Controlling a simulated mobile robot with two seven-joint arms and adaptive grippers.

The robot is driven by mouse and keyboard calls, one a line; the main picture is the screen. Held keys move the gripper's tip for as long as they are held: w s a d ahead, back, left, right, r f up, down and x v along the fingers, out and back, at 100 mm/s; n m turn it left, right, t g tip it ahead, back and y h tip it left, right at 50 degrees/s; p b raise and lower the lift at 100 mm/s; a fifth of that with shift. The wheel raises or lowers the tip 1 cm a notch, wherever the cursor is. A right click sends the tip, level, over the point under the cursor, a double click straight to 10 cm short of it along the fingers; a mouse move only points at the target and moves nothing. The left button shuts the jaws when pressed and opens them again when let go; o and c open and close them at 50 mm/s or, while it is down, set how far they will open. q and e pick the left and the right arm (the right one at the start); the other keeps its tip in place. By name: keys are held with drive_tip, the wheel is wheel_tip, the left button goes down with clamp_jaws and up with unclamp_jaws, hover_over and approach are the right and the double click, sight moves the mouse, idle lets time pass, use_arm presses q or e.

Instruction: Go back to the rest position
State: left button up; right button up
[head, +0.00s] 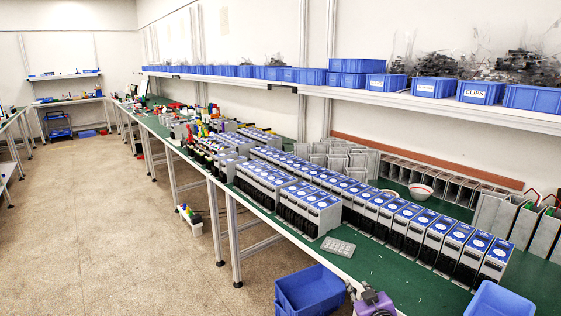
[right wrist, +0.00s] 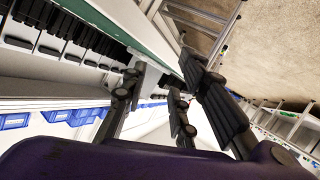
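My right gripper (head: 355,293) shows at the bottom edge of the head view, a purple body with dark fingers beside the front edge of the green bench (head: 390,270). In the right wrist view its dark fingers (right wrist: 172,95) stand apart with nothing visible held between them. My left gripper is not in view. Soft starters (head: 440,236) with black fronts and blue-labelled tops stand upright in long rows on the bench, to the right of and beyond the right gripper.
A blue bin (head: 310,288) is left of the right gripper, below the bench edge; another (head: 500,301) is at bottom right. A grey moulded tray (head: 338,246) lies near the front edge. A shelf of blue bins (head: 434,87) runs above. The floor (head: 110,220) at left is mostly clear.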

drive_tip(key=s+a+f+g, duration=0.1)
drive_tip(key=s+f+g, duration=0.1)
drive_tip(key=s+f, duration=0.95)
drive_tip(key=s+a+f+m+g, duration=0.1)
drive_tip(key=s+f+m, duration=0.1)
drive_tip(key=s, duration=1.5)
drive_tip(key=s+a+f+m+g, duration=0.2)
drive_tip(key=s+f, duration=0.1)
drive_tip(key=s, duration=1.5)
drive_tip(key=shift+f, duration=0.35)
drive_tip(key=shift+s, duration=0.1)
